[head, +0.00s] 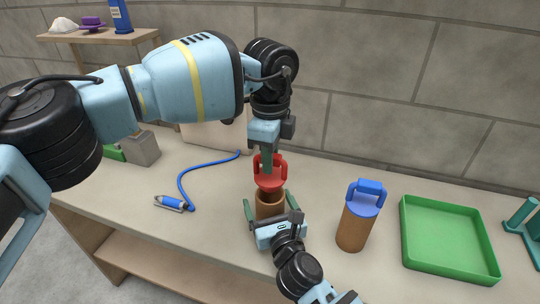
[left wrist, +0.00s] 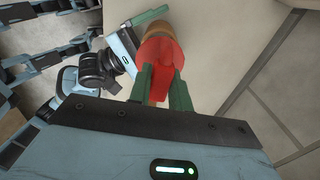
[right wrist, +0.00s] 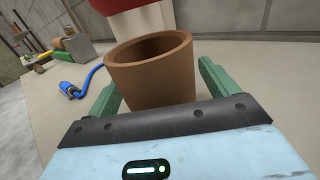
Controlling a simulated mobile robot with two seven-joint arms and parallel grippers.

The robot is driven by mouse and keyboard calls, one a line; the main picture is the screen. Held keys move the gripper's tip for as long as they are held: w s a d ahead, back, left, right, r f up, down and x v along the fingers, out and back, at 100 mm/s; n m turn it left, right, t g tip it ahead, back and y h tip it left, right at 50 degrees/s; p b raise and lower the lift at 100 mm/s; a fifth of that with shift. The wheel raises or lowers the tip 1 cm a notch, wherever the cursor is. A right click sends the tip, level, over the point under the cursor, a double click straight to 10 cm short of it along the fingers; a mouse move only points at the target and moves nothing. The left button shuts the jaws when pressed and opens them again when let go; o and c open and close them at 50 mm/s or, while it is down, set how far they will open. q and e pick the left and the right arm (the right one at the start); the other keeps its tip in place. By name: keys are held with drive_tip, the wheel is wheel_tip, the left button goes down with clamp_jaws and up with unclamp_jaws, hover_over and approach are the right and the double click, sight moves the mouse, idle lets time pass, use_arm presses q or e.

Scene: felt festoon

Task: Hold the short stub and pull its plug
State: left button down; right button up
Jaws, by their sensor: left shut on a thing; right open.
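The short stub (head: 269,208) is a brown open-topped tube standing on the table. In the right wrist view its hollow mouth and wall (right wrist: 150,82) are plain to see. The red plug (head: 270,180) has a handle on top and is above the stub; its pale lower end shows over the rim in the right wrist view. My left gripper (head: 267,163) is shut on the plug's handle from above, and the left wrist view shows the red plug (left wrist: 157,58) between its fingers. My right gripper (head: 268,204) is open, with a finger on each side of the stub.
A taller brown tube (head: 355,229) with a blue plug (head: 365,197) stands to the right. Beyond it are a green tray (head: 452,274) and a green stand (head: 525,217). A blue cable (head: 183,185) lies at the left, near a grey block (head: 143,149).

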drive_tip(key=v, duration=1.2)
drive_tip(key=shift+r, duration=0.1)
